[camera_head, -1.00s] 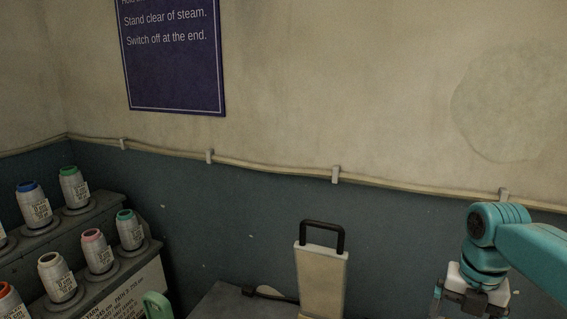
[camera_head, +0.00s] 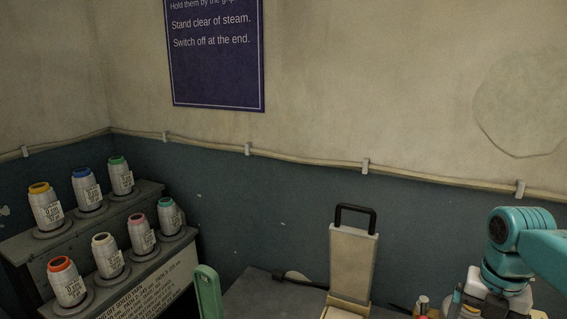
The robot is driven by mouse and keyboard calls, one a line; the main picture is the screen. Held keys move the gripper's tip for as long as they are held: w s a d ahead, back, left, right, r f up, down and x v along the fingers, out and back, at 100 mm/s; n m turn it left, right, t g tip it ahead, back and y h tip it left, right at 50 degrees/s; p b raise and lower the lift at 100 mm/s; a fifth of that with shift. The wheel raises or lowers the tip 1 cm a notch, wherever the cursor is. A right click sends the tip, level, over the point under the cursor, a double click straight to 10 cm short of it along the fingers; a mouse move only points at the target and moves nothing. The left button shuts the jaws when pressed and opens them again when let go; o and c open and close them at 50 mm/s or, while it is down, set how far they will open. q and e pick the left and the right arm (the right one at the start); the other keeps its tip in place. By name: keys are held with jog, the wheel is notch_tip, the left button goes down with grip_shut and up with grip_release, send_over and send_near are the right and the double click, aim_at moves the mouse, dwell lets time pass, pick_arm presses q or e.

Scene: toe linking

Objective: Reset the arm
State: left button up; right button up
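My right arm comes in from the right edge. Its teal wrist shows above a white and dark gripper body (camera_head: 494,303) at the bottom right. The fingertips are cut off by the bottom edge, so I cannot see whether they are open or shut. My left gripper is not clearly in view.
A stepped rack (camera_head: 150,262) with several yarn cones stands at the left. A cream press-like device (camera_head: 352,262) with a black handle stands on a dark surface (camera_head: 262,298) at the bottom centre. A green upright part (camera_head: 208,292) stands left of it. A purple sign (camera_head: 216,50) hangs on the wall.

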jog(key=w+a+f+m+y, duration=0.1)
jog(key=w+a+f+m, duration=0.15)
jog(key=f, duration=0.35)
jog(key=w+a+f+m, duration=0.1)
jog(key=a+f+m, duration=0.2)
jog(key=f, duration=0.3)
jog(key=s+a+f+m+y, duration=0.1)
jog(key=s+a+f+m, duration=0.2)
jog(key=a+f+m, duration=0.2)
jog(key=s+a+f+m+y, duration=0.1)
jog(key=a+f+m, duration=0.4)
jog(key=f, duration=0.5)
jog(key=s+a+f+m, duration=0.4)
jog(key=a+f+m, duration=0.1)
jog(key=a+f, duration=0.1)
jog(key=shift+s+f+y, duration=0.35)
jog(key=shift+f+y, duration=0.05)
jog(key=shift+f, duration=0.4)
jog(key=s+a+f+m, duration=0.4)
jog(key=s+m, duration=0.4)
jog(key=s, duration=0.1)
notch_tip(320, 180, down, 7)
jog(key=m+b, duration=0.1)
jog(key=b, duration=0.5)
jog(key=shift+s+b, duration=0.35)
jog(key=shift+s, duration=0.1)
jog(key=shift+m, duration=0.25)
jog(key=shift+c, duration=0.9)
jog(key=c, duration=0.7)
jog(key=shift+t, duration=0.3)
